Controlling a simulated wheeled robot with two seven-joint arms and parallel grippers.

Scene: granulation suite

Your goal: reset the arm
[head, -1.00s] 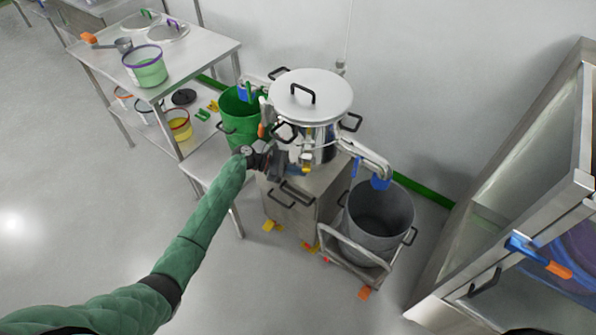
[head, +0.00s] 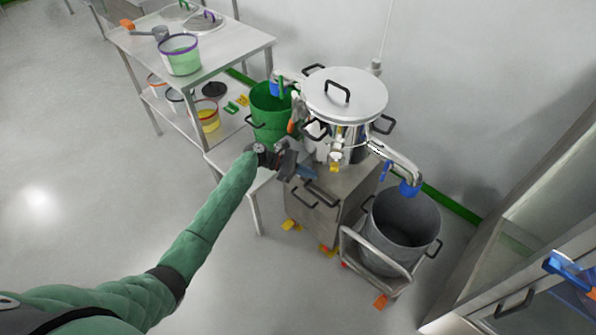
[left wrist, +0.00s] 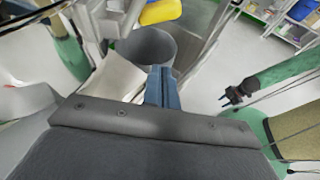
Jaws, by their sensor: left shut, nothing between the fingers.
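My left arm, in a green sleeve, reaches in from the lower left of the head view. Its dark gripper (head: 300,172) is by the front left of the steel machine (head: 345,98), above the steel cabinet (head: 325,205). Whether it touches anything is unclear. In the left wrist view the blue fingers (left wrist: 160,87) are together with nothing between them. My right arm shows only in the left wrist view, its dark gripper (left wrist: 230,97) extended over the floor; its fingers are too small to read.
A grey bin (head: 402,232) stands on a low trolley (head: 362,262) beneath the machine's spout. A green bucket (head: 270,112) is behind my left gripper. A steel table (head: 240,42) stands at the upper left and a glazed cabinet (head: 530,240) at right. Floor at left is clear.

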